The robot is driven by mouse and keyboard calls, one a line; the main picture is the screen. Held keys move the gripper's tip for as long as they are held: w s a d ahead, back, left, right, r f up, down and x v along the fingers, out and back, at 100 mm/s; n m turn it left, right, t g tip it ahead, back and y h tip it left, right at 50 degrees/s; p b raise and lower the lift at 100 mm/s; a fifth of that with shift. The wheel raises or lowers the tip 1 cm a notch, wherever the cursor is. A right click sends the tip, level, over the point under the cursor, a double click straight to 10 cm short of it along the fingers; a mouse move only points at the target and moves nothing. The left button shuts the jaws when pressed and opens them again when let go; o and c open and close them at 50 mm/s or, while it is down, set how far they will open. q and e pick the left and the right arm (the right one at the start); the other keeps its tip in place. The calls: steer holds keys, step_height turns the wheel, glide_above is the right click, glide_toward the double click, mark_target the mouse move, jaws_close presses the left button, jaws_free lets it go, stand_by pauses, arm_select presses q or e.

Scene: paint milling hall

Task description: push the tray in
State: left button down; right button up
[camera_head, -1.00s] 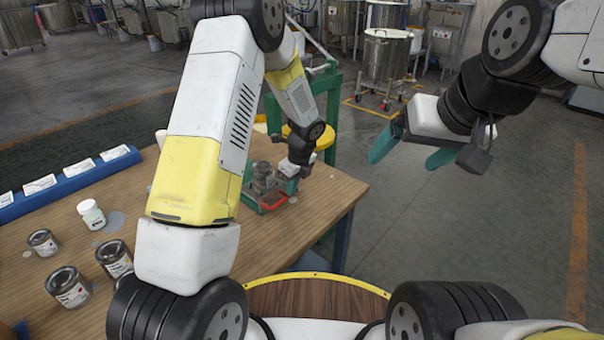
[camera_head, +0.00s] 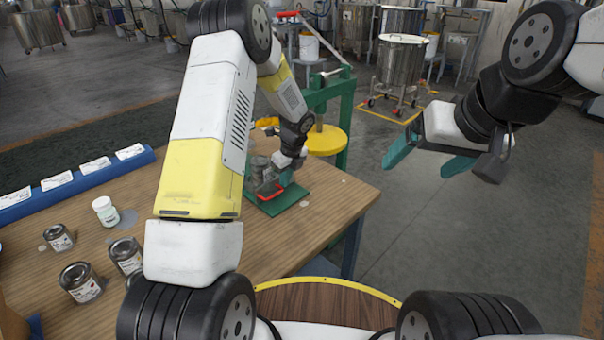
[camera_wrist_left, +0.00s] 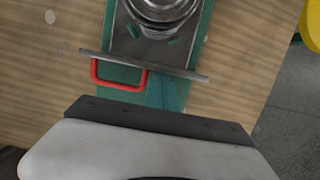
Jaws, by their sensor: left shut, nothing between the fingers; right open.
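The tray has a thin metal front plate (camera_wrist_left: 143,66) and a red handle (camera_wrist_left: 118,76), seen in the left wrist view. It sits over a green base (camera_wrist_left: 200,40), with a round metal vessel (camera_wrist_left: 160,12) behind the front plate. In the head view the red handle (camera_head: 270,194) shows low above the green base (camera_head: 290,198). My left gripper (camera_head: 286,178) is shut and empty at the tray's front. Its teal fingers (camera_wrist_left: 168,92) lie beside the red handle, close against the plate; contact is unclear. My right gripper (camera_head: 428,160) is open and empty above the floor.
Several small cans (camera_head: 80,282) and a white bottle (camera_head: 105,211) stand on the wooden table (camera_head: 320,215). A blue rack (camera_head: 75,183) with white cards lies along its left edge. A green stand with a yellow disc (camera_head: 327,140) is behind the table.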

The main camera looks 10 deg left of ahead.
mark_target(269, 169)
arm_select(q)
steer(key=w+a, duration=0.1)
steer(key=a, duration=0.1)
steer(key=w+a, duration=0.4)
steer(key=shift+a, duration=0.1)
steer(key=shift+w+a, duration=0.1)
steer(key=shift+a, duration=0.1)
